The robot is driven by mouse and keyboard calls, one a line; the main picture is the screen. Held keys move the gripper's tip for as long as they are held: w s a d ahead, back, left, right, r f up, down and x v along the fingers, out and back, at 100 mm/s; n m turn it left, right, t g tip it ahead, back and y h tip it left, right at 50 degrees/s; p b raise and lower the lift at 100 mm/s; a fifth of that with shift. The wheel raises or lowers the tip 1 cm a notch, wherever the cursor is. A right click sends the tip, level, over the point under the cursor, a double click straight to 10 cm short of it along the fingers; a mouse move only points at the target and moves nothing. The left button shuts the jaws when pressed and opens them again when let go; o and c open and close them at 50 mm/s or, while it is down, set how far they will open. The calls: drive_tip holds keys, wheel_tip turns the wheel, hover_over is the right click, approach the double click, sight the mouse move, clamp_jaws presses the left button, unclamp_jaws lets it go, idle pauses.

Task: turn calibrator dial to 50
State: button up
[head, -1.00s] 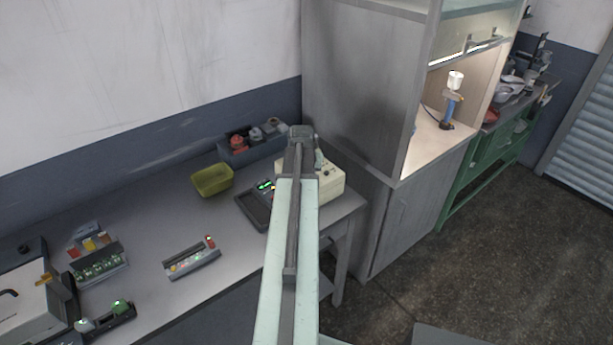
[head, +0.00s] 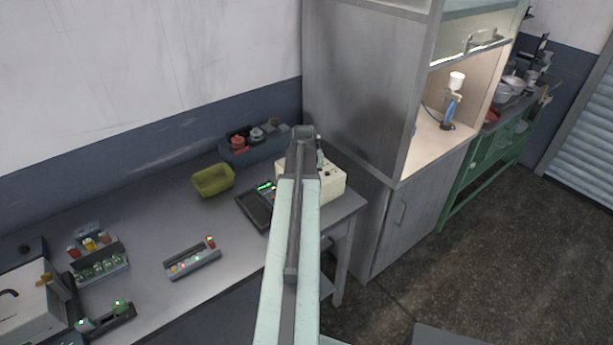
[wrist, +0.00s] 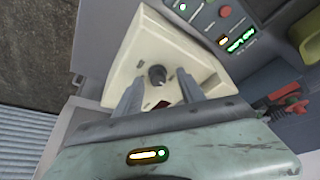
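The calibrator is a cream box (head: 332,184) at the right end of the workbench, partly hidden behind my arm in the head view. In the wrist view the cream box (wrist: 126,66) fills the middle, with a dark round dial (wrist: 157,75) on its face. My gripper (wrist: 159,82) is open, with its two grey fingers apart on either side of the dial's line. The dial shows between and just beyond the fingertips; I cannot tell if they touch it.
A dark device with a green readout (head: 256,207) lies just left of the calibrator. A yellow-green bin (head: 213,181) and a dark holder with red and grey parts (head: 238,156) stand behind it. A small indicator strip (head: 191,263) lies nearer. A tall grey cabinet (head: 362,100) stands right.

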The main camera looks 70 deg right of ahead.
drive_tip(key=shift+r, duration=0.1)
drive_tip(key=p+v, duration=0.7)
drive_tip(key=shift+a+r, duration=0.2)
drive_tip(key=shift+r, duration=0.1)
drive_tip(key=shift+f, duration=0.1)
